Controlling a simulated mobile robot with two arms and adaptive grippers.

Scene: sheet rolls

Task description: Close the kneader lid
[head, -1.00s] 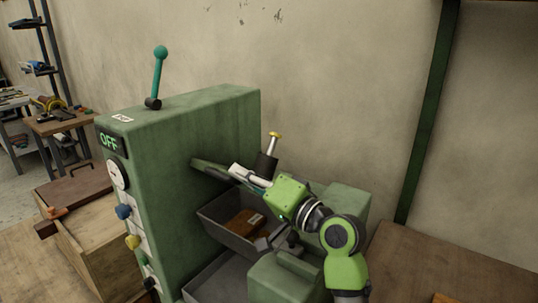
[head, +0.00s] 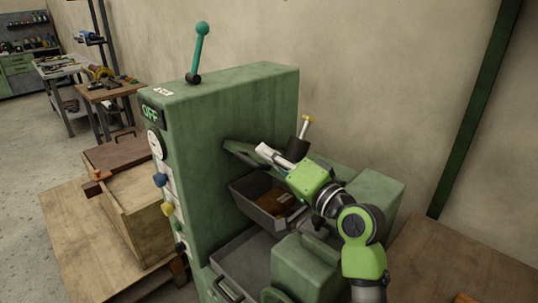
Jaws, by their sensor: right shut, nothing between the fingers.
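The kneader (head: 255,105) is a tall green machine with an OFF sign, a gauge and a teal-knobbed lever on top. Its grey trough (head: 262,214) is open at the front and holds a brown block (head: 283,203). The green lid (head: 240,148) stands raised at the back of the trough, tilted, partly hidden by my right gripper. My right gripper (head: 268,155) is shut with nothing in it, at the lid; I cannot tell whether they touch. My left gripper is out of view.
A grey tray (head: 238,262) with a handle lies below the trough. A wooden box (head: 135,190) stands on a wooden table at left. Another wooden table (head: 455,255) is at right. Workbenches with tools stand at the back left.

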